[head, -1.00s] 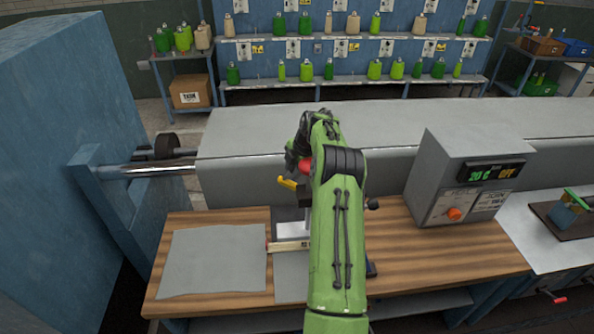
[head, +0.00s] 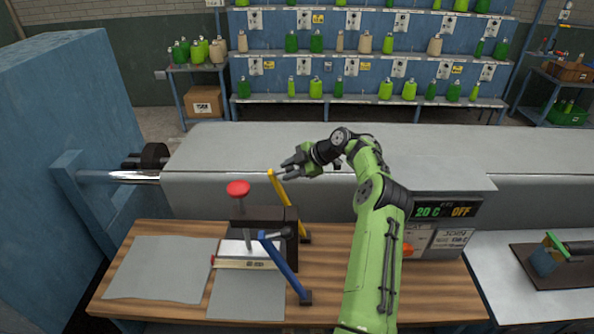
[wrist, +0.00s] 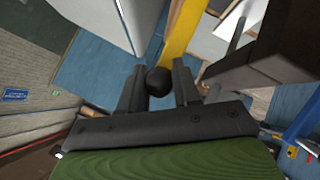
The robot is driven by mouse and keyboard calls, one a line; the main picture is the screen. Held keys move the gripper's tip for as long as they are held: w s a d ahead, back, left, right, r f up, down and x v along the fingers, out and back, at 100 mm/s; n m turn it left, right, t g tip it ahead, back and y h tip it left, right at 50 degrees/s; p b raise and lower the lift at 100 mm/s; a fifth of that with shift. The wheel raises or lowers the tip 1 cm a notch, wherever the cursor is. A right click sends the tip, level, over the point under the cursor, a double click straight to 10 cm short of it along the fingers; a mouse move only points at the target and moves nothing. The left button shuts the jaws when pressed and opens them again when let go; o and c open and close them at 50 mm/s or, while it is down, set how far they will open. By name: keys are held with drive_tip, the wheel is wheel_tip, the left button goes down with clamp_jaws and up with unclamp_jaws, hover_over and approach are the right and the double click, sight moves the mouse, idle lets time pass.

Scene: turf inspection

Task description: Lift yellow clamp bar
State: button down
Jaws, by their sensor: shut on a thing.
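The yellow clamp bar (head: 287,202) stands steeply tilted at the back right of a small clamp fixture (head: 268,215). Its lower end is at a dark foot on the bench and its upper end leans left. My gripper (head: 286,169) is at the bar's upper end. In the wrist view the yellow bar (wrist: 183,30) runs upward from a round black knob, and my gripper (wrist: 158,88) is shut with the knob between its two dark fingers. A blue clamp bar (head: 283,266) with a black knob slopes at the fixture's front right.
A red knob (head: 238,188) tops the fixture. Grey sheets (head: 160,268) lie on the wooden bench (head: 335,270). A control box (head: 440,240) reading 20 C and OFF stands right, partly behind my arm. A large grey roller cover (head: 230,150) spans behind the bench.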

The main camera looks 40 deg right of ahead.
drive_tip(key=shift+d+r, duration=0.2)
drive_tip(key=shift+d, duration=0.05)
drive_tip(key=c, duration=1.1)
unclamp_jaws()
drive_tip(key=o, duration=0.3)
drive_tip(key=shift+s+d, duration=0.15)
drive_tip(key=shift+f, duration=0.1)
drive_tip(key=v, duration=1.5)
drive_tip(key=shift+s+d+r, duration=0.15)
drive_tip(key=shift+s+r, duration=0.05)
drive_tip(key=shift+s, duration=0.1)
